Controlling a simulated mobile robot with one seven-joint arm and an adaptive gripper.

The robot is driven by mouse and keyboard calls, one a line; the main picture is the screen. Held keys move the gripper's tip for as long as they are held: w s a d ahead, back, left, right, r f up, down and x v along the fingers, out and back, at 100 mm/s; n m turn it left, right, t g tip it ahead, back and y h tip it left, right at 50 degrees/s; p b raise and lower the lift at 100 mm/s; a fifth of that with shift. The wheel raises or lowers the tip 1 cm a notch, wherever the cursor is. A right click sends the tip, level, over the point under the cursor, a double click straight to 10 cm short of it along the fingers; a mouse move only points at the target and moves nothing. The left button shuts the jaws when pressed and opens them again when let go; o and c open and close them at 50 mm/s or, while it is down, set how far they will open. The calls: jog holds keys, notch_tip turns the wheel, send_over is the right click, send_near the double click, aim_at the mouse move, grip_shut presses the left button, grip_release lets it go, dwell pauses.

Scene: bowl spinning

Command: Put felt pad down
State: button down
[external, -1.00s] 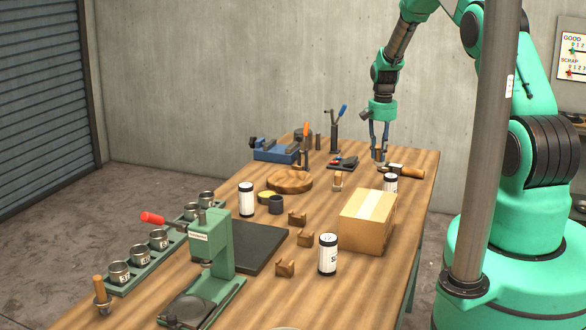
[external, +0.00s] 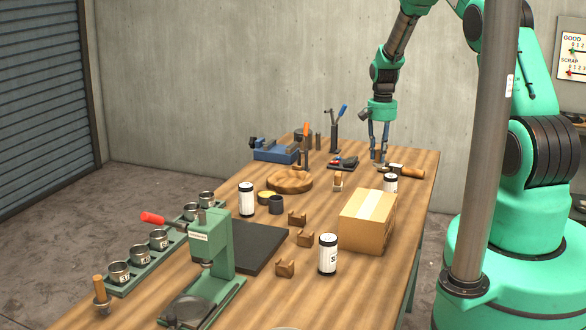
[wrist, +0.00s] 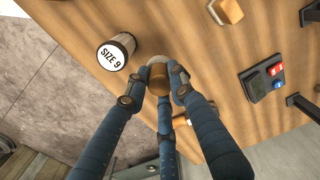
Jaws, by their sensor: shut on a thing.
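My gripper (wrist: 160,82) is low over the far right part of the wooden bench, its blue fingers closed around a small brown, knob-like piece. I cannot tell whether the pad touches the bench.
A "SIZE 9" canister (wrist: 115,52) stands close by on the left in the wrist view. A mallet (external: 405,171) lies right of my gripper in the external view. A dark device with red and blue parts (external: 342,162) is to the left. A cardboard box (external: 367,222) stands nearer the camera.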

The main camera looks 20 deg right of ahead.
jog(key=shift+m, duration=0.4)
jog(key=s+a+r, duration=0.1)
jog(key=s+a, duration=0.2)
jog(key=s, duration=0.3)
jog(key=s+a+r, duration=0.1)
jog(key=s+a, duration=0.2)
jog(key=s, duration=0.3)
jog(key=s+a+r, duration=0.2)
jog(key=s+a, duration=0.2)
jog(key=s, duration=0.2)
jog(key=shift+s, duration=0.4)
jog(key=s+a, duration=0.3)
jog(key=s, duration=0.8)
jog(key=s+a+r, duration=0.1)
jog(key=s+a, duration=0.2)
jog(key=s, duration=0.8)
jog(key=shift+m, duration=0.3)
jog(key=shift+w, duration=0.2)
jog(key=p, duration=0.3)
send_over(382, 203)
jog(key=shift+f, duration=0.7)
jog(key=shift+f, duration=1.75)
jog(key=shift+f, duration=0.2)
